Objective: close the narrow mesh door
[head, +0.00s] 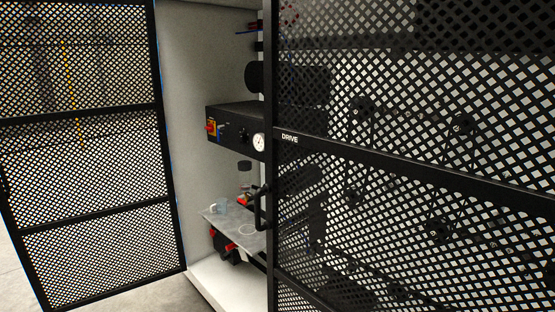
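A narrow black-framed mesh door (93,116) stands open at the left of the head view, with crossbars dividing its mesh into sections. Its right edge is beside the pale cabinet wall (190,110), and its upper part runs out of the picture. The opening to its right is uncovered. A wider mesh panel marked DRIVE (400,159) covers the right half of the view. A black bar handle (259,212) is at this panel's left edge. Neither of my grippers shows in this view.
Inside the cabinet are a black control box (232,128) with a red-and-yellow switch and a round gauge (259,142). A grey shelf (226,223) below holds small clear items. Pale floor (160,296) shows below the open door.

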